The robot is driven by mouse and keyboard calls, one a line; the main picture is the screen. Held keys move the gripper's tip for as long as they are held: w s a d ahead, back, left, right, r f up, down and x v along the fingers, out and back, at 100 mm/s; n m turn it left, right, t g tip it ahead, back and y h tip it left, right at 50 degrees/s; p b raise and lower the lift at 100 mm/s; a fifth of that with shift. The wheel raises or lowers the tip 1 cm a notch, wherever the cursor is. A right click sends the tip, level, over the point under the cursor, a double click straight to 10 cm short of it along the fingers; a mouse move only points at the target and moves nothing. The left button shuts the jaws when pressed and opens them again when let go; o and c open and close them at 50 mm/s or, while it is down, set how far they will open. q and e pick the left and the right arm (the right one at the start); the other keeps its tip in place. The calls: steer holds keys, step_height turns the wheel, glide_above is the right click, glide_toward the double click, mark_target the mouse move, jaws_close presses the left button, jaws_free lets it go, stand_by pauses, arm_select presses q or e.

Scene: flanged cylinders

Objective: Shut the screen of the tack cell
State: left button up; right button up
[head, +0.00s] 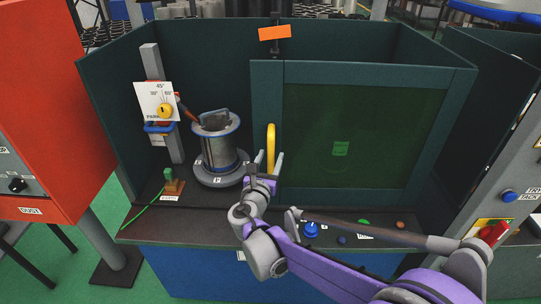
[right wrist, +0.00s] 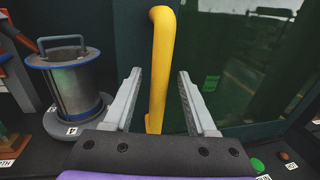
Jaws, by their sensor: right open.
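The tack cell is a dark green-walled booth (head: 190,40) on a bench. Its screen (head: 460,120), a framed panel with a green see-through window (head: 360,135), covers the right part of the front; the left part is open. A yellow upright handle (head: 271,148) is on the screen's left edge. My right gripper (head: 269,160) is open at the handle's lower part. In the right wrist view the handle (right wrist: 160,60) shows between the two spread fingers (right wrist: 158,85), with a gap on each side. My left gripper is not in view.
A flanged metal cylinder (head: 215,145) stands on a round base in the open left part. A torch (head: 186,109) and a white dial card (head: 157,102) are beside it. A red cabinet (head: 45,110) stands left. Buttons (head: 311,229) line the bench front.

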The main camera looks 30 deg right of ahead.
steer(key=shift+w+d, duration=0.5)
jaws_close()
stand_by(1.2)
